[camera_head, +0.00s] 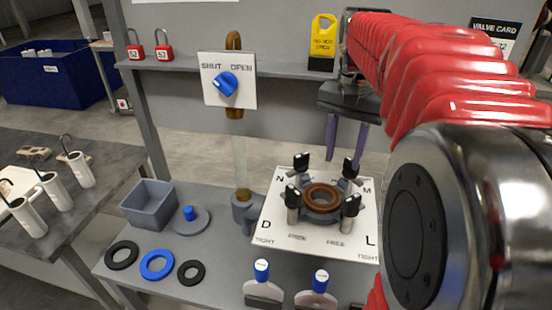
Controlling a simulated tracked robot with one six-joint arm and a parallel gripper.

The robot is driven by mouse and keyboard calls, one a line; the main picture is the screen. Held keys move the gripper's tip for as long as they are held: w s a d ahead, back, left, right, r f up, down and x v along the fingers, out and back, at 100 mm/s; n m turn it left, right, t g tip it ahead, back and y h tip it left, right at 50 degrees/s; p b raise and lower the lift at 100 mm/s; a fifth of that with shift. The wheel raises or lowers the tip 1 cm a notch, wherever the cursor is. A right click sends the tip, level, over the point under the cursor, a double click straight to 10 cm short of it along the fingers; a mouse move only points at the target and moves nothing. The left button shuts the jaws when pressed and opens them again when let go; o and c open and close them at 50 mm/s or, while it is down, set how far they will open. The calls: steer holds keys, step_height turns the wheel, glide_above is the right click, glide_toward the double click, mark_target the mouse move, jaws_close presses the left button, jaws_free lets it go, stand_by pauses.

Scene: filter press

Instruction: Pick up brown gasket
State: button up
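The brown gasket (322,192) is a brown ring lying flat in the grey clamp fixture (318,213). The fixture stands in the middle of a white board on the bench, with several black-topped clamps around the ring. My gripper (345,154) hangs above and slightly behind the gasket in the picture, pointing down. Its two bluish fingers are apart with nothing between them, and it does not touch the gasket. My red-sleeved arm covers the right side of the view.
Two black rings (122,255) (190,272) and a blue ring (157,264) lie on the bench at the front left. A grey bin (149,205) stands behind them. A blue valve knob (225,84) is on a white plate. Two blue-topped handles (262,283) (317,289) are at the front edge.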

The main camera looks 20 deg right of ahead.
steer(key=shift+d, duration=0.25)
glide_above(336, 201)
steer(key=f, duration=0.8)
steer(key=shift+s+a+f, duration=0.15)
steer(key=shift+s, duration=0.05)
steer(key=shift+f, duration=0.1)
steer(key=shift+f, duration=0.1)
steer(key=shift+w+d+f, duration=0.1)
steer(key=shift+f, duration=1.2)
steer(key=shift+w+d+f, duration=0.1)
steer(key=shift+f, duration=1.15)
steer(key=shift+c, duration=0.4)
